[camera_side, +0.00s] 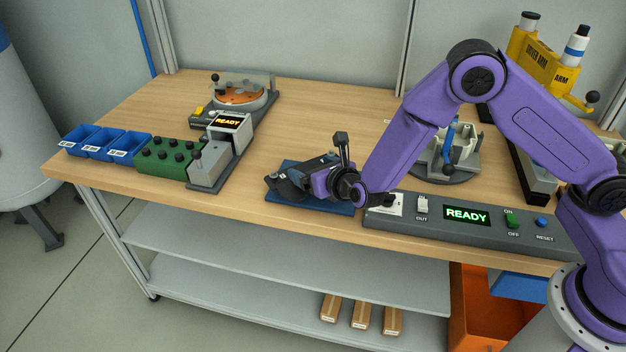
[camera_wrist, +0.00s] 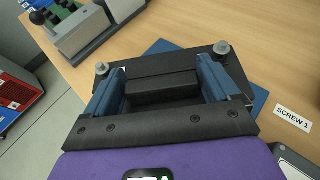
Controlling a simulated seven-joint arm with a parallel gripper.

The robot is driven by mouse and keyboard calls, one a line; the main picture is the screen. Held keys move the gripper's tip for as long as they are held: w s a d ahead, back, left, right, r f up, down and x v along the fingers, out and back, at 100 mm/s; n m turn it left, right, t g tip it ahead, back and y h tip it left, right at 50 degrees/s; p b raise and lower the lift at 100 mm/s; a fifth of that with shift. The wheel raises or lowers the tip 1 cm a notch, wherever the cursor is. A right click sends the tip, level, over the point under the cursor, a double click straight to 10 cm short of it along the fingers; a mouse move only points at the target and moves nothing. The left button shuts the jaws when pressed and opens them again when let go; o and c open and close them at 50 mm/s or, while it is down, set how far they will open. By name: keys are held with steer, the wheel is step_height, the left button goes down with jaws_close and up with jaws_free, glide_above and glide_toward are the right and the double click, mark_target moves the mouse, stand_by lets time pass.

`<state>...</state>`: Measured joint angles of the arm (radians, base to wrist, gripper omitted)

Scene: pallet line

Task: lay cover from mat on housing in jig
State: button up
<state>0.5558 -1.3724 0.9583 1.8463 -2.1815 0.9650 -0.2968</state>
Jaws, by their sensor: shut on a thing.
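The cover (camera_wrist: 162,84) is a dark plate with a raised black block and a pale round knob or screw at two corners. It lies on or just above the blue mat (camera_side: 343,208); I cannot tell which. The mat also shows in the wrist view (camera_wrist: 262,99). My gripper (camera_side: 291,184) points down at the mat, its two blue fingers on either side of the block, shut on the cover.
A control panel (camera_side: 480,225) reading READY stands right of the mat. To the left are a green block with black knobs (camera_side: 165,160), blue bins (camera_side: 103,143) and a fixture with an orange disc (camera_side: 240,95). A yellow stand (camera_side: 545,55) is at back right. The table's middle is clear.

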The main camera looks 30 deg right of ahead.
steer(key=shift+w+f, duration=0.2)
steer(key=shift+f, duration=1.5)
steer(key=shift+f, duration=0.1)
